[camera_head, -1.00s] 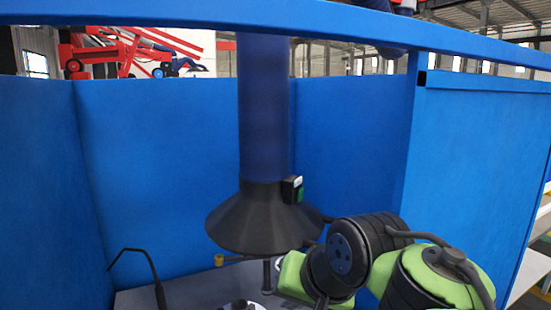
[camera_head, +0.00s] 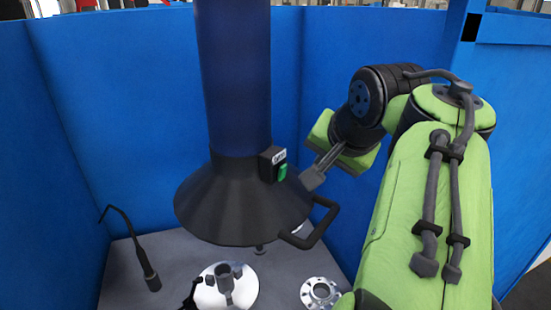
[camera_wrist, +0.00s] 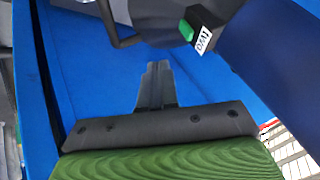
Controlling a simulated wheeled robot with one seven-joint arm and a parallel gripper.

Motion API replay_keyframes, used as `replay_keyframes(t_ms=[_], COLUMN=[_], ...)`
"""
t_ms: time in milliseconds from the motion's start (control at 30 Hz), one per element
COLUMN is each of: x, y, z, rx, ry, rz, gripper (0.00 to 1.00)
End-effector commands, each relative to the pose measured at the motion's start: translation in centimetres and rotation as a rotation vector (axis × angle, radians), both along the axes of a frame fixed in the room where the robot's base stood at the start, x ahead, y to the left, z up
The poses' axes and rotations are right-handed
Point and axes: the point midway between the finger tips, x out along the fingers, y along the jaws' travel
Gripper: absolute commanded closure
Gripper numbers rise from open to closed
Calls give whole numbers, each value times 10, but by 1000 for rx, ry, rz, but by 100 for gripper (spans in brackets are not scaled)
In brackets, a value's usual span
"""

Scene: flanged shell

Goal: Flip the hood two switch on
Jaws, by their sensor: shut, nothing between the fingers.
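The black conical hood (camera_head: 240,205) hangs on a dark blue duct over the bench. A small black switch box (camera_head: 266,163) with a white label and a green switch (camera_head: 282,172) sits on the hood's right side. In the wrist view, the green switch (camera_wrist: 186,30) and the label (camera_wrist: 204,40), which seems to read TWO, are at the top right. My gripper (camera_head: 312,180) is shut and empty, just right of the switch with a small gap. Its closed fingers (camera_wrist: 157,70) point up in the wrist view, left of and below the switch. Whether the switch is on cannot be told.
A black handle (camera_head: 318,225) juts from the hood's lower right, below my gripper. Blue walls (camera_head: 120,120) enclose the booth. On the grey bench (camera_head: 175,265) are a round metal flange (camera_head: 320,292), a shiny disc-shaped part (camera_head: 245,285) and a black gooseneck item (camera_head: 150,275).

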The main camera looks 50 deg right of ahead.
Motion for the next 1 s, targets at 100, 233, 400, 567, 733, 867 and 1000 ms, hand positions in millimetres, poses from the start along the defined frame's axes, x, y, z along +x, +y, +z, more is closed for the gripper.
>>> replay_keyframes(t_ms=[100,233,400,567,733,867,1000], x=[13,28,47,75,85,85,85], y=[-9,-20,-33,-29,-28,-28,-28], z=[-26,-49,-76,-63,-61,-61,-61], rx=[3,4,2,-1,0,0,0], ry=[2,3,2,1,-1,-1,0], rz=[0,0,1,4,1,1,2], gripper=[100,100,100,100,100,100,100])
